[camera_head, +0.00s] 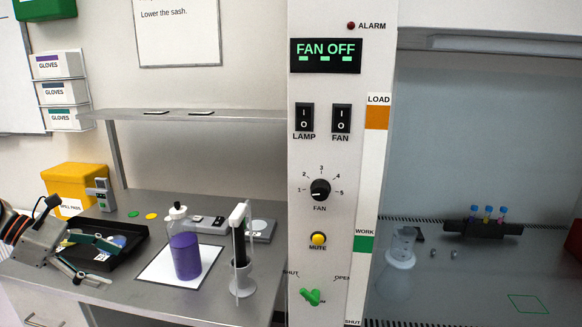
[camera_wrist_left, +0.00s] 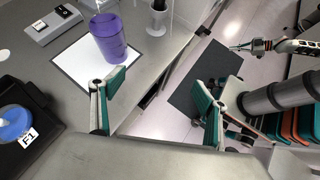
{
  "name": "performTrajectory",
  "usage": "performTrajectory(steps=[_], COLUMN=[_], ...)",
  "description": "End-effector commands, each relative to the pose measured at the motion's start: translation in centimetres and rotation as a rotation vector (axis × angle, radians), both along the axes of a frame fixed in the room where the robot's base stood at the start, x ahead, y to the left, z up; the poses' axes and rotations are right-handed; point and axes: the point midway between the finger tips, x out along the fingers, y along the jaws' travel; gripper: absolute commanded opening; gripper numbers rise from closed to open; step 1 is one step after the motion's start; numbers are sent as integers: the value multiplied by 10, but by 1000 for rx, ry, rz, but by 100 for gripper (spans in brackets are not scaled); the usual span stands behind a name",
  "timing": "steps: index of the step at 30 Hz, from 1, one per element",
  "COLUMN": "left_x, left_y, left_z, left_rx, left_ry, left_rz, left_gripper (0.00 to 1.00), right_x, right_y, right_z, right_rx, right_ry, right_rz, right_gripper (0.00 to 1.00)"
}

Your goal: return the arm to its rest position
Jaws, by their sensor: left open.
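My left gripper (camera_head: 112,265) is at the lower left of the head view, over the front of the bench beside a black tray (camera_head: 130,262). Its two fingers are spread, with nothing between them; the left wrist view also shows the fingers (camera_wrist_left: 160,88) wide apart. A bottle of purple liquid (camera_head: 186,256) stands upright on a white mat (camera_head: 153,273), to the right of the gripper and apart from it. What appears to be my right gripper (camera_wrist_left: 242,47) shows small at the upper right of the left wrist view; its jaw state is unclear.
A white stand (camera_head: 240,268) is right of the bottle, before the control panel (camera_head: 335,150). A yellow bin (camera_head: 75,184) stands behind the tray. The cabinet at right holds a flask (camera_head: 401,250) and a tube rack (camera_head: 483,228). Floor shows beyond the bench edge.

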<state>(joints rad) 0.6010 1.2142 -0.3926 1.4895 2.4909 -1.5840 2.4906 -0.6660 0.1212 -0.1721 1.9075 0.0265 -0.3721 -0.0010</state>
Motion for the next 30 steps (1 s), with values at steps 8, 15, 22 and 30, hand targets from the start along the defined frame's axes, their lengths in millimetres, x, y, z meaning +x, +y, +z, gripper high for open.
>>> performTrajectory(steps=[8, 15, 22, 30], left_x=[-32, -72, -110, -153], left_y=[-71, -129, -171, -171], left_z=[-143, -242, -290, -286], left_rx=[338, 649, 974, 1405], left_ry=[-227, -545, -858, -989], left_rz=[-451, -927, -1355, -1796], left_gripper=[74, 74, 74, 74], right_x=[10, 15, 5, 6], right_y=[0, 0, 0, 0], right_z=[5, 10, 3, 3], right_rx=[1, 1, 0, 2], right_ry=[-16, -28, -10, -10], right_rz=[2, 0, -1, -2], right_gripper=[0, 0, 0, 0])
